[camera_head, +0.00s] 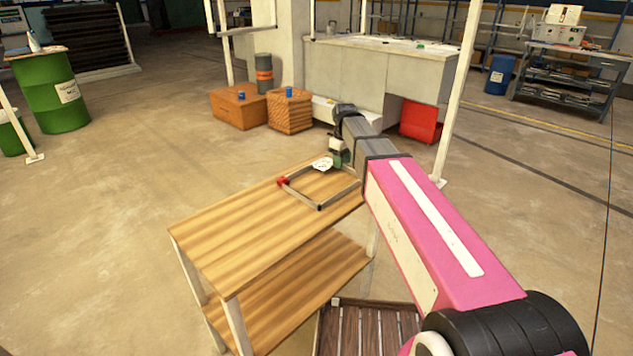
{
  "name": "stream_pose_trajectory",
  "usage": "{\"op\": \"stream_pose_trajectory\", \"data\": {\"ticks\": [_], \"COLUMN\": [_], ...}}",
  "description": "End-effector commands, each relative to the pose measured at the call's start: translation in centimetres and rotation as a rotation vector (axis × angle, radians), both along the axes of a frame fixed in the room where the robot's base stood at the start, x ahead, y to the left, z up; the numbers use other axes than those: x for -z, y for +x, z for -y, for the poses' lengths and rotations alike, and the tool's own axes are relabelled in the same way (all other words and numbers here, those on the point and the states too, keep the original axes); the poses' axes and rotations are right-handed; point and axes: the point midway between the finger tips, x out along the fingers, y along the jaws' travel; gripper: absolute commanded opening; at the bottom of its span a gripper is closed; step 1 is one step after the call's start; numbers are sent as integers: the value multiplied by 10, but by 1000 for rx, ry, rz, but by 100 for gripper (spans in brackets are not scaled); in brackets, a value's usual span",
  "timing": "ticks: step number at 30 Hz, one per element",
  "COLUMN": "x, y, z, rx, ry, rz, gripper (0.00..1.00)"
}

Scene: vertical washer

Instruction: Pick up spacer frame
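The spacer frame (300,195) is a thin grey, roughly square frame with dark corners and one red corner at its left. It lies flat on the wooden top of a two-tier table (235,225), towards the far right end. My gripper (333,161) is at the far side of the frame, low over the tabletop. My pink arm comes in from the right and hides part of the frame's right side and most of the gripper. The fingers are too small and covered to tell whether they are open or touch the frame.
The table has a lower wooden shelf (290,290). A slatted wooden pallet (365,330) lies on the floor in front right. Wooden crates (290,112), a red bin (420,120) and a white post (460,90) stand behind. The floor left of the table is clear up to a green barrel (52,95).

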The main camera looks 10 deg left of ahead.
Motion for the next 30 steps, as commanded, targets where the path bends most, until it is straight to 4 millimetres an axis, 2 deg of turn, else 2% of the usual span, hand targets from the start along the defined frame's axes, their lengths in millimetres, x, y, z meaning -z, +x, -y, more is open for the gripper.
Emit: {"op": "stream_pose_trajectory", "data": {"ticks": [3,10,13,14,25,30], "x": [10,11,11,11,10,3], "y": [0,0,0,0,0,0], "z": [0,0,0,0,0,0], "rx": [0,0,0,0,0,0], "ry": [-1,0,0,0,0,0], "rz": [-1,0,0,0,0,0], "gripper": [38,38,6,0,0,0]}}
